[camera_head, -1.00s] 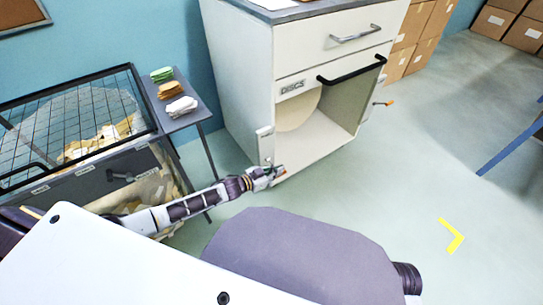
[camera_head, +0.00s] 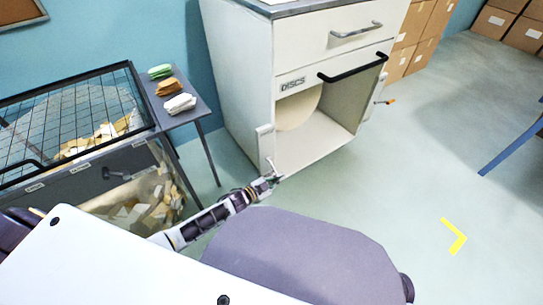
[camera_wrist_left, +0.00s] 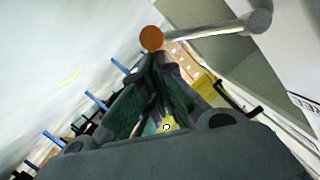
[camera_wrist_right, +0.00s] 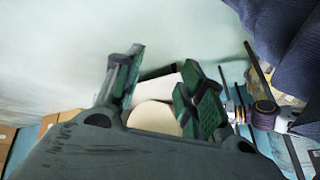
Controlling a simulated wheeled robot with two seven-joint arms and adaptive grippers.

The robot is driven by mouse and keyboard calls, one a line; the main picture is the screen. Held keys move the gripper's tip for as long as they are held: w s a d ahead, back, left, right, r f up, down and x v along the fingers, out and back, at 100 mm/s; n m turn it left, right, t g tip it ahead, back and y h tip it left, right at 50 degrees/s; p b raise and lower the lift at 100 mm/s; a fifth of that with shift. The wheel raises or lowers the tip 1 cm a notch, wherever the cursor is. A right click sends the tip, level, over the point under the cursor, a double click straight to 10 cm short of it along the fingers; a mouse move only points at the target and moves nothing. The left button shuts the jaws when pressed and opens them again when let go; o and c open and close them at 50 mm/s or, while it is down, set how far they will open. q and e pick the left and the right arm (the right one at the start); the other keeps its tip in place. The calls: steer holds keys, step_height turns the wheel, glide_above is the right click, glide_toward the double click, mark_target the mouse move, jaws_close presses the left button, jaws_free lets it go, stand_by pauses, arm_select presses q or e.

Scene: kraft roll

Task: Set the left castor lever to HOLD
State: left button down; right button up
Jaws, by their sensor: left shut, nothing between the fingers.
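The left castor lever is a grey rod (camera_wrist_left: 205,33) with an orange knob (camera_wrist_left: 151,38), running from a round pivot in the left wrist view. In the head view the lever (camera_head: 269,164) points down from a pale bracket at the cabinet's (camera_head: 237,80) lower left front corner. My left gripper (camera_head: 274,179) is shut and empty beside the lever's lower end. Its fingertips (camera_wrist_left: 158,60) show just below the knob in the wrist view; I cannot tell if they touch. No HOLD mark is readable. My right gripper (camera_wrist_right: 160,75) is open and empty, seen only in its wrist view.
The right castor lever (camera_head: 388,101) has an orange end and sticks out sideways. A black bar handle (camera_head: 352,69) spans the cabinet's open bay. A mesh-topped bin (camera_head: 70,195) and a small side table (camera_head: 193,113) stand left.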

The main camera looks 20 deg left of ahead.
arm_select(q)
steer(key=shift+f, duration=0.1)
arm_select(e)
steer(key=shift+s+f, duration=0.3)
steer(key=shift+w+r, duration=0.15)
arm_select(q)
steer(key=s+a+r+p, duration=0.3)
steer(key=s+r+p, duration=0.2)
steer(key=s, duration=0.4)
steer(key=shift+s+r+p, duration=0.2)
steer(key=shift+s+p, duration=0.2)
steer(key=shift+p, duration=0.4)
arm_select(e)
steer(key=s+d+r+g+h, duration=0.1)
steer(key=s+d+r+g, duration=0.1)
steer(key=r, duration=0.5)
steer(key=s+d, duration=0.1)
steer(key=d, duration=0.1)
steer(key=shift+d+r+g+h, duration=0.2)
steer(key=shift+d+g+h, duration=0.1)
steer(key=shift+h, duration=0.1)
arm_select(q)
steer(key=shift+a, duration=0.1)
arm_select(e)
steer(key=shift+w+r, duration=0.2)
steer(key=shift+r, duration=0.05)
